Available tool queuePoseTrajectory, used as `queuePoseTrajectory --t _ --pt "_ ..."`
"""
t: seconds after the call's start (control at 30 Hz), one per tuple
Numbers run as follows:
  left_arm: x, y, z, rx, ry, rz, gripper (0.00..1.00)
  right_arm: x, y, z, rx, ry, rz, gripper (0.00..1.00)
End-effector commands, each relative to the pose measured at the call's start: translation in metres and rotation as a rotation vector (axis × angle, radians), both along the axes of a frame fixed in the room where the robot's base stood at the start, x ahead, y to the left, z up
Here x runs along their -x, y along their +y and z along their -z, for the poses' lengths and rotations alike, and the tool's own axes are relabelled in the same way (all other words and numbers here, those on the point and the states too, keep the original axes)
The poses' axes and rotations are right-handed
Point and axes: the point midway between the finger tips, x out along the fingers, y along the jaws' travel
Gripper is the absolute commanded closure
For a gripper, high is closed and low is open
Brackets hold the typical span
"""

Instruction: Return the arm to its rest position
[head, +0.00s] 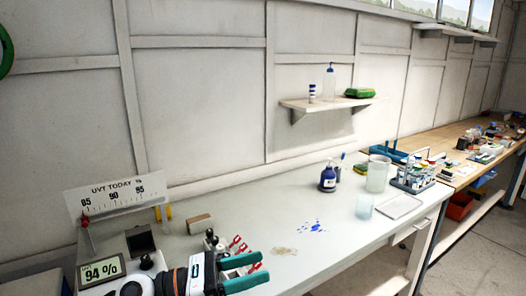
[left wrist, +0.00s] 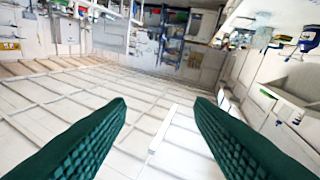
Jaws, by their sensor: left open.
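My left gripper (head: 244,273) is at the bottom of the head view, with its two green fingers pointing right over the front of the white bench (head: 330,243). In the left wrist view the green fingers (left wrist: 160,128) stand wide apart with nothing between them. The gripper is open and empty. Part of my left arm hides the bench's front left area. My right gripper does not show in either view.
A blue bottle (head: 328,179), beakers (head: 377,175) and a tube rack (head: 412,180) stand farther right. The bench's middle holds only stains.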

Motion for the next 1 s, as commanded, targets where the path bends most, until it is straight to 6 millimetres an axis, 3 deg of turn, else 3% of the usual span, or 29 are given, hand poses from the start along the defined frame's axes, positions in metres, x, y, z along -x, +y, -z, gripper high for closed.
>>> queuePoseTrajectory --t 0.13,0.23,0.37,0.43,0.53,0.6,0.7,0.83,0.87,1.0 --pt "-0.012 0.023 -0.02 0.454 0.373 -0.181 0.52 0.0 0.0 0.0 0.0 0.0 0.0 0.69" --pt "-0.024 0.056 -0.01 0.74 0.645 -0.315 0.52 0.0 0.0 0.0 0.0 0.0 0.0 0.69" --pt "-0.031 0.106 0.034 1.093 1.009 -0.508 0.52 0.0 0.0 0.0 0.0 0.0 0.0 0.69" --pt "-0.024 0.131 0.07 1.272 1.207 -0.626 0.52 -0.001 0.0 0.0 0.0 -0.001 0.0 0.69" --pt "0.0 0.16 0.129 1.514 1.482 -0.815 0.52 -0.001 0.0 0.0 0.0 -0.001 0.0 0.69" --pt "0.027 0.174 0.17 1.666 1.657 -0.958 0.52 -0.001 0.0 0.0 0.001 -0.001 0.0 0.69" --pt "0.07 0.184 0.215 1.828 1.851 -1.145 0.52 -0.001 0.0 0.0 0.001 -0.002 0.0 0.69" --pt "0.121 0.187 0.252 1.965 2.021 -1.357 0.52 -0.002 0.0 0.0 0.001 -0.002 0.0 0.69" --pt "0.131 0.187 0.257 -1.941 -1.999 1.365 0.52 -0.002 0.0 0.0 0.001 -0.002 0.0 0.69" --pt "0.18 0.185 0.278 -1.758 -1.833 1.354 0.52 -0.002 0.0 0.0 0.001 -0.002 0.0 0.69"
